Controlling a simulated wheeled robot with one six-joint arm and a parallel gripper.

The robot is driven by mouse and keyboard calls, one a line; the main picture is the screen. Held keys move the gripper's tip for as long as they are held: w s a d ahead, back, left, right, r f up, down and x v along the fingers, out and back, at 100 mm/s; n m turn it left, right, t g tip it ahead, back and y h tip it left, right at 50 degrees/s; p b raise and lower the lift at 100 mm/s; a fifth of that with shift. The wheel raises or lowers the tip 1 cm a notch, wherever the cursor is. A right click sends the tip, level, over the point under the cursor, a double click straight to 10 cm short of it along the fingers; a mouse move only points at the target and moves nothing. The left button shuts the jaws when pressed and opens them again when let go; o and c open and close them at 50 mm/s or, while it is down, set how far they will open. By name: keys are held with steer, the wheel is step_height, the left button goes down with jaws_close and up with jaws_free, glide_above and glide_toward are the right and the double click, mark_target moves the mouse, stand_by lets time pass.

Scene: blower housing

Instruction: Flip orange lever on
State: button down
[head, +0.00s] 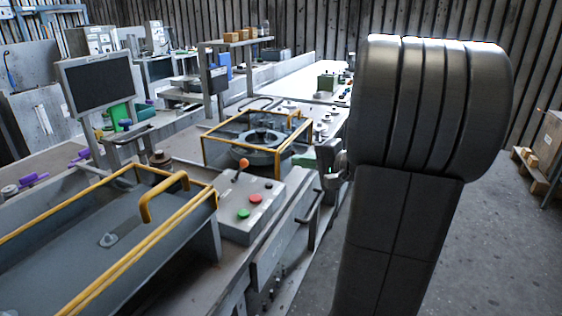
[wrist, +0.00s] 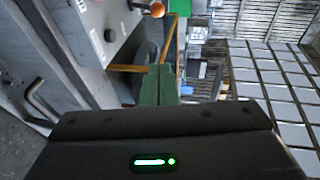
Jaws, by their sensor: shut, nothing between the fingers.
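The orange lever (head: 243,164) has a round orange knob on a short stem, leaning slightly to the right in the head view. It stands on a grey control box (head: 232,222) with a red and a green button. In the wrist view the orange knob (wrist: 157,9) is at the top edge, beyond the fingertips, its stem running left to the panel. My gripper (head: 322,158) is to the right of the lever, partly hidden by my arm. Its green fingers (wrist: 160,72) are together in the wrist view, empty and apart from the lever.
A yellow-framed guard (head: 204,148) surrounds a round housing behind the control box. Another yellow-railed enclosure (head: 75,222) lies to the left, with a yellow handle. A grey handle (head: 309,206) sticks out on the bench front.

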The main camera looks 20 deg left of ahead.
mark_target(240, 171)
steer(key=x, duration=0.8)
steer(key=shift+a+f, duration=0.1)
steer(key=shift+a, duration=0.1)
steer(key=a, duration=0.1)
steer(key=s+a, duration=0.1)
steer(key=a, duration=0.1)
steer(key=shift+s+a+f+p, duration=0.15)
steer(key=shift+f+p, duration=0.15)
steer(key=shift+p, duration=0.1)
steer(key=shift+s+a+f, duration=0.2)
steer(key=shift+a, duration=0.2)
steer(key=shift+r, duration=0.15)
